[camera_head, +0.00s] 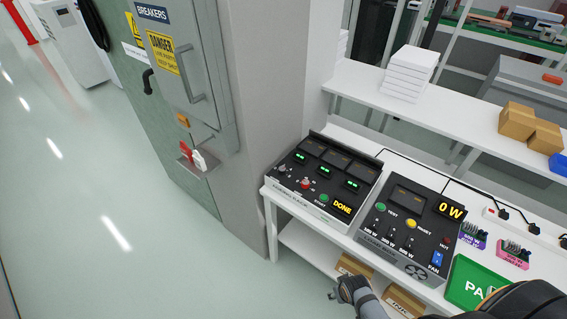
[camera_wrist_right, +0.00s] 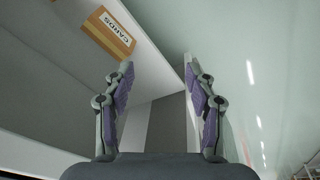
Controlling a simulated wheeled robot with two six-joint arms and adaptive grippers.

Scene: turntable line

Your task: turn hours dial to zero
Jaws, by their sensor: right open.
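My right gripper (camera_head: 338,294) is low in front of the bench, below the consoles and touching neither. In the right wrist view the right gripper (camera_wrist_right: 159,72) is open and empty. My left gripper is not in view.
A second console (camera_head: 405,230) reading 0 W stands right of the first, beside a green tray (camera_head: 476,285). A box labelled CARDS (camera_wrist_right: 108,33) lies on the lower shelf. A grey breaker cabinet (camera_head: 187,60) stands at left. The floor in front is clear.

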